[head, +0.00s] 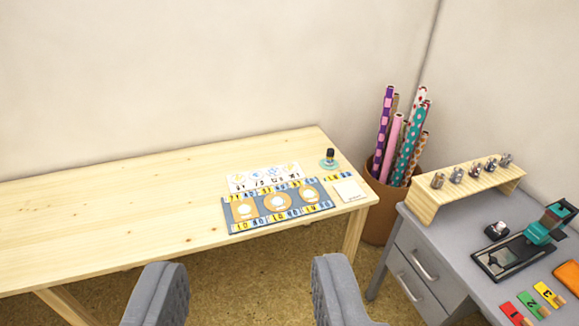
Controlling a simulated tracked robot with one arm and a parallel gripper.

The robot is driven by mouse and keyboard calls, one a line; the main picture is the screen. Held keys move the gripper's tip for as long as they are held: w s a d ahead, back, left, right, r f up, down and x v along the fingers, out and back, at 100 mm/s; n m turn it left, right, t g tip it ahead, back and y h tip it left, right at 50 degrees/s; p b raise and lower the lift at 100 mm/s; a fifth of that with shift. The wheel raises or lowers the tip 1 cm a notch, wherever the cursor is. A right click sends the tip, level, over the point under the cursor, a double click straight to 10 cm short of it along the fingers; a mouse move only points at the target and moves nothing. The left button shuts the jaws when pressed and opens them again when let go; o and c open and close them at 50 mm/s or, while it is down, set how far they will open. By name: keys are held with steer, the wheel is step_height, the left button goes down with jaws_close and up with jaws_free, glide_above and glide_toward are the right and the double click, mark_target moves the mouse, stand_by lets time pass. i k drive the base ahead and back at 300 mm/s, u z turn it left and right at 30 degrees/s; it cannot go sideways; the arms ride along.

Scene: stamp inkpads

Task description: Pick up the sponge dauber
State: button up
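A small upright item with a dark body and a yellowish top (330,153), which looks like the sponge dauber, stands on a teal round dish (325,164) at the far right part of the wooden table. It is too small to make out in detail. My gripper (248,262) shows as two grey fingers at the bottom edge, wide apart with nothing between them. It is open, empty and well short of the dauber.
A blue-grey board (226,212) with yellow circles, a patterned sheet (235,182) and a white square (349,190) lie near the dauber. A brown bin (380,215) of wrapping rolls stands behind. A grey desk (440,243) with a wooden rack (431,212) is right. The wooden table's left is clear.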

mark_target(331, 156)
steer(key=z, duration=0.5)
steer(key=i, duration=1)
steer(key=z, duration=0.35)
steer(key=i, duration=1.9)
steer(key=u, duration=0.6)
